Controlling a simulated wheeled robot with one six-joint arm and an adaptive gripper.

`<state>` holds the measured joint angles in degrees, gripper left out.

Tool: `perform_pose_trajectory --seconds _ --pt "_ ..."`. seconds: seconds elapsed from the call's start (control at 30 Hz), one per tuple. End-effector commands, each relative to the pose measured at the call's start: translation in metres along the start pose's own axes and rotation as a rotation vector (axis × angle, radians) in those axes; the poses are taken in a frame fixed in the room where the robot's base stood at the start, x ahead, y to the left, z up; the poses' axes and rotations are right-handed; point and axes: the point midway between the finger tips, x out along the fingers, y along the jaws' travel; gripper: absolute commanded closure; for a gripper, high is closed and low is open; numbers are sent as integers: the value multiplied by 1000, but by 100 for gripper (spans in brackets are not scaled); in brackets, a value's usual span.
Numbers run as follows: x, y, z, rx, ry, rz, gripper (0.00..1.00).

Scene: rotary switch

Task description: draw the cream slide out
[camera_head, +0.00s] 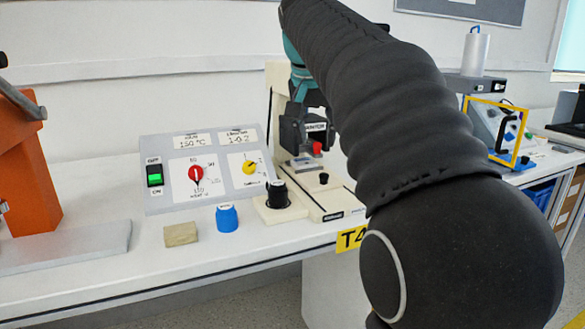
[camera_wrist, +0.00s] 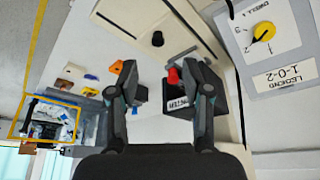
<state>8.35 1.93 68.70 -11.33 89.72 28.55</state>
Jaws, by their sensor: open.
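The cream slide (camera_head: 330,196) lies flat in the base of the cream press-like unit on the bench, with a small black knob (camera_head: 323,178) standing on it. In the wrist view the slide (camera_wrist: 130,22) and its knob (camera_wrist: 157,38) show at the top, beyond my fingertips. My gripper (camera_wrist: 163,82) is open, with nothing held between its fingers. The fingers are apart from the slide's knob.
A black labelled box (camera_head: 305,130) with a red knob (camera_head: 317,147) is on the unit above the slide. A black dial (camera_head: 277,194), blue knob (camera_head: 227,217) and tan block (camera_head: 181,234) stand left. Behind them is a grey control panel (camera_head: 217,200). An orange machine (camera_head: 32,190) stands far left.

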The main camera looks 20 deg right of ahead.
Motion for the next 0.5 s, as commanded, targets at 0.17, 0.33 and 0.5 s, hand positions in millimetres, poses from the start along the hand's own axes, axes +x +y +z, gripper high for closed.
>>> perform_pose_trajectory --seconds 0.17,0.33,0.5 --pt "-4 1 -22 61 -2 24 51" --pt "6 2 -24 71 -4 29 51" --pt "33 2 -23 70 -4 28 51"
